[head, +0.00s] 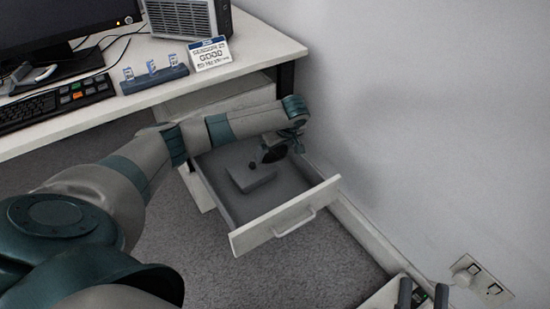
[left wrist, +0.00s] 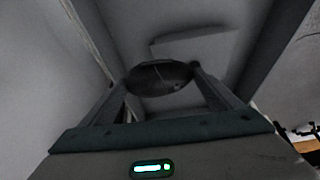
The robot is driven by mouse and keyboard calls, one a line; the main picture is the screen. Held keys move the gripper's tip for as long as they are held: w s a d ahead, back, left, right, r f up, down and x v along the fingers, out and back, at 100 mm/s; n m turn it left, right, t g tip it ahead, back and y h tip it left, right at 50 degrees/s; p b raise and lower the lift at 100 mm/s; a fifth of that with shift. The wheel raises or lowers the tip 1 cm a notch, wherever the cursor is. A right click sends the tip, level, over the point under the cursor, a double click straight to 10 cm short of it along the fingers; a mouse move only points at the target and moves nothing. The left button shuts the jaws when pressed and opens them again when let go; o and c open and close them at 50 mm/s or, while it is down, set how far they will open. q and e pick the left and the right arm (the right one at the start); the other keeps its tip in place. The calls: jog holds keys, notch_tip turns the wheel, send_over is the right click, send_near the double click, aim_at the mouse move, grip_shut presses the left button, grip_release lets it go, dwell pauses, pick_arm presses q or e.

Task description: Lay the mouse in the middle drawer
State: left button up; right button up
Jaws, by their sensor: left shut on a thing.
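A pulled-out drawer (head: 287,214) with a white front and handle stands open below the desk in the head view. My left gripper (head: 275,148) is over the inside of this drawer, toward its back right. It is shut on the dark mouse (head: 273,155). In the left wrist view the mouse (left wrist: 158,78) sits between the two fingers, above the drawer's grey floor. I cannot tell whether it touches the floor. My right gripper (head: 422,294) shows at the bottom right edge with its dark fingers apart and nothing visible between them.
A flat grey box (head: 250,177) lies in the drawer, left of the mouse. The desk (head: 265,48) holds a keyboard (head: 55,105), a monitor and a small sign (head: 209,54). A wall (head: 430,130) stands close to the drawer's right. Carpet is clear in front.

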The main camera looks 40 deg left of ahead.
aim_at(277, 154)
pick_arm(q)
notch_tip(277, 154, down, 3)
jog(key=shift+r+b, duration=0.1)
jog(key=shift+b, duration=0.4)
jog(key=shift+f, duration=0.35)
pick_arm(e)
jog(key=shift+s+d+r+t, duration=0.2)
jog(key=shift+r+t, duration=0.2)
jog(key=shift+r, duration=0.15)
jog(key=shift+s+d+r+t, duration=0.1)
jog(key=shift+s+r+t, duration=0.1)
jog(key=shift+r+t, duration=0.3)
jog(key=shift+s+d+r+t, duration=0.1)
jog(key=shift+s+r+t, duration=0.15)
jog(key=shift+r, duration=0.35)
pick_arm(q)
jog(key=shift+f, duration=0.35)
pick_arm(e)
jog(key=shift+w+a+f, duration=0.1)
jog(key=shift+a+f, duration=0.1)
jog(key=shift+f, duration=0.15)
pick_arm(q)
jog(key=shift+f+p, duration=0.25)
jog(key=shift+p, duration=0.05)
jog(key=o, duration=1)
pick_arm(e)
jog(key=shift+a+f+g, duration=0.2)
jog(key=shift+f+g, duration=0.35)
jog(key=shift+f, duration=0.05)
